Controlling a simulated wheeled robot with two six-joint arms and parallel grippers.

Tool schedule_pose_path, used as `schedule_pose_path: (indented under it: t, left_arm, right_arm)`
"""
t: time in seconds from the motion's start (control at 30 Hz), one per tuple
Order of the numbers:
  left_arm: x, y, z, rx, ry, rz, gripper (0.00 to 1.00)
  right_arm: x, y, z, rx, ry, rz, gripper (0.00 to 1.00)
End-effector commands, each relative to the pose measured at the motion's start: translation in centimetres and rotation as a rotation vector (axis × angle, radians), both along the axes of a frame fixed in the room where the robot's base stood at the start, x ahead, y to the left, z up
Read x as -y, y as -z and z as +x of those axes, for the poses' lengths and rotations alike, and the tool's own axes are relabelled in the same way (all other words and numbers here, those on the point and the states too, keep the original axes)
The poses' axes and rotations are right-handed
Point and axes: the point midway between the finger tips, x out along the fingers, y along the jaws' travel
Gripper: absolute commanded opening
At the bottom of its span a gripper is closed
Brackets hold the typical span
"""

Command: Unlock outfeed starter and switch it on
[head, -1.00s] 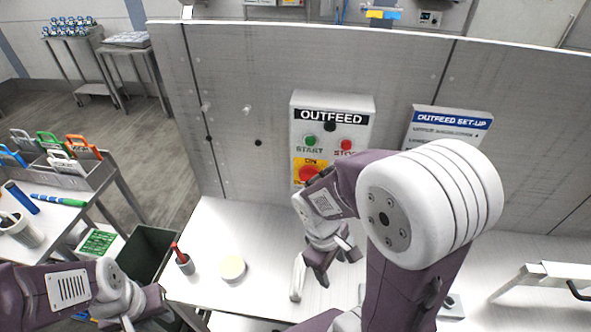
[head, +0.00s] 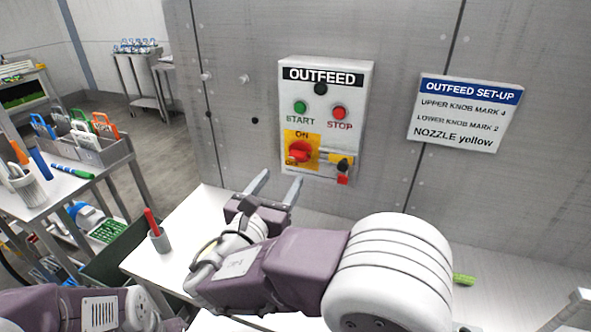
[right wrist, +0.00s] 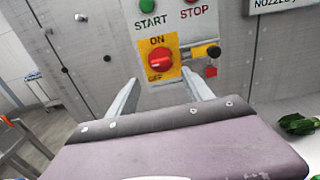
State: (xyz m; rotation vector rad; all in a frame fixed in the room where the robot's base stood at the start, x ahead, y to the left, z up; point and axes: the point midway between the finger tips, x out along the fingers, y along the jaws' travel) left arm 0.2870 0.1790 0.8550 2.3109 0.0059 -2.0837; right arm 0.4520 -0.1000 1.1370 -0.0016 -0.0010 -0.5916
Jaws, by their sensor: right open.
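The outfeed starter (head: 323,110) is a pale box on the grey wall with a green START button (head: 300,107) and a red STOP button (head: 339,112). Below them a red rotary switch (head: 299,151) sits on a yellow plate marked ON and OFF. To its right are a yellow bar, a black knob (head: 343,163) and a small red tag (head: 342,180). My right gripper (head: 276,180) is open and empty, below and in front of the switch. In the right wrist view the switch (right wrist: 160,60) shows between and beyond the fingers. My left gripper is out of view; only its arm shows.
A set-up sign (head: 464,112) hangs right of the starter. A grey cup with a red-handled tool (head: 159,240) stands on the white bench at left. Carts with coloured tools (head: 85,140) stand further left. A green item (head: 463,279) lies on the bench at right.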

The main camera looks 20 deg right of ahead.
Motion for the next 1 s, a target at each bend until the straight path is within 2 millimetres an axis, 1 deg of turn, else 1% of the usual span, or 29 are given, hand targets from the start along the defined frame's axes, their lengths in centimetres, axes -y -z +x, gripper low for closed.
schedule_pose_path:
  t: [0.07,0.3,0.4,0.53,0.8,0.87,0.9,0.97,1.0]
  left_arm:
    - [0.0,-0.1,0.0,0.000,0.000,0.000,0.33]
    - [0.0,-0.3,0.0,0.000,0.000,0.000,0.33]
    - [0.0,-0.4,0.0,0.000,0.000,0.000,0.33]
    - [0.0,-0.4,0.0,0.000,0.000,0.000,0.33]
    - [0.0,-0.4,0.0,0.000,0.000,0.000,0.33]
    - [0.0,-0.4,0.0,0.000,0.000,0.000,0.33]
    - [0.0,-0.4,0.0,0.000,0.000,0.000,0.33]
    - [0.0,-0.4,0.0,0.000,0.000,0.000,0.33]
    - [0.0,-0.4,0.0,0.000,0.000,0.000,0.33]
  right_arm:
    - [0.6,-0.1,0.7,0.000,0.004,0.000,0.59]
    - [3.5,-0.1,4.8,0.000,0.008,0.001,0.59]
    - [4.4,-0.1,6.2,-0.001,0.006,0.002,0.59]
    - [5.0,0.0,7.2,-0.001,0.004,0.002,0.59]
    - [5.1,0.0,7.4,-0.001,0.002,0.002,0.59]
    - [5.1,0.0,7.4,-0.001,0.002,0.002,0.42]
    - [5.1,0.0,7.4,-0.001,0.002,0.002,0.31]
    - [5.1,0.0,7.4,-0.001,0.002,0.002,0.15]
    - [5.1,0.0,7.4,-0.001,0.002,0.002,0.03]
